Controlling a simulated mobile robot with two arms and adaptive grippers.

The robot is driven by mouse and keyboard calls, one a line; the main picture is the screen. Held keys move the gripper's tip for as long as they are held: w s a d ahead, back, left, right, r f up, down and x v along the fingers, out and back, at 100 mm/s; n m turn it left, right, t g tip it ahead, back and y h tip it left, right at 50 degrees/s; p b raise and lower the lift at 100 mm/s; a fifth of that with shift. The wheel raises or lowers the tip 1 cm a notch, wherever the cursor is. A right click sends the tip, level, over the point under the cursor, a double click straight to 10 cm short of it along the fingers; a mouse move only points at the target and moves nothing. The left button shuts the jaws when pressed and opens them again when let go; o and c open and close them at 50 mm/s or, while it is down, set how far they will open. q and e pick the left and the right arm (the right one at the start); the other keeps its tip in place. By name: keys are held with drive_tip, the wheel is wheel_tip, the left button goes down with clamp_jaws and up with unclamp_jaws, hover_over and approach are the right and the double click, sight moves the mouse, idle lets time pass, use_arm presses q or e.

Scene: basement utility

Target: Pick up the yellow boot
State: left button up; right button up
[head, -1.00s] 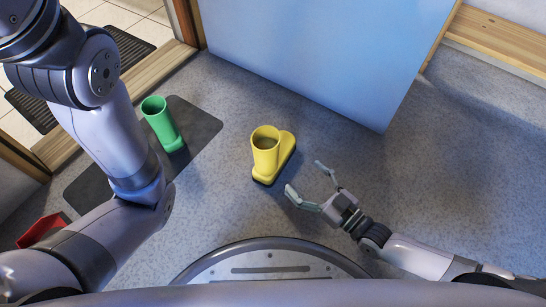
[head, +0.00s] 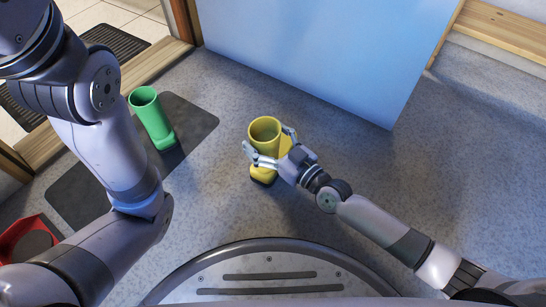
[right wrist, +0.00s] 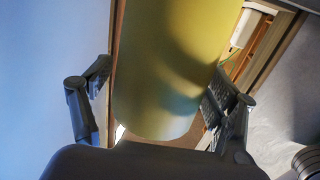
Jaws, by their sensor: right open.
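The yellow boot (head: 264,131) stands upright on the grey floor in the head view, its open top facing up. My right gripper (head: 268,147) is open, with one finger on each side of the boot's shaft; part of the boot is hidden behind it. In the right wrist view the yellow shaft (right wrist: 175,70) fills the space between the two spread fingers. I cannot tell whether either finger touches it. My left arm crosses the left side of the head view, but its gripper is out of view.
A green boot (head: 152,118) stands on a dark mat (head: 193,121) to the left. A red object (head: 22,236) lies at the lower left. A light blue panel (head: 330,50) stands behind the yellow boot. The floor at the right (head: 470,150) is clear.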

drive_tip(key=shift+w+a, duration=0.4)
drive_tip(key=shift+w, duration=0.1)
drive_tip(key=shift+r, duration=0.1)
drive_tip(key=shift+c, duration=0.5)
clamp_jaws()
drive_tip(key=shift+r, duration=0.15)
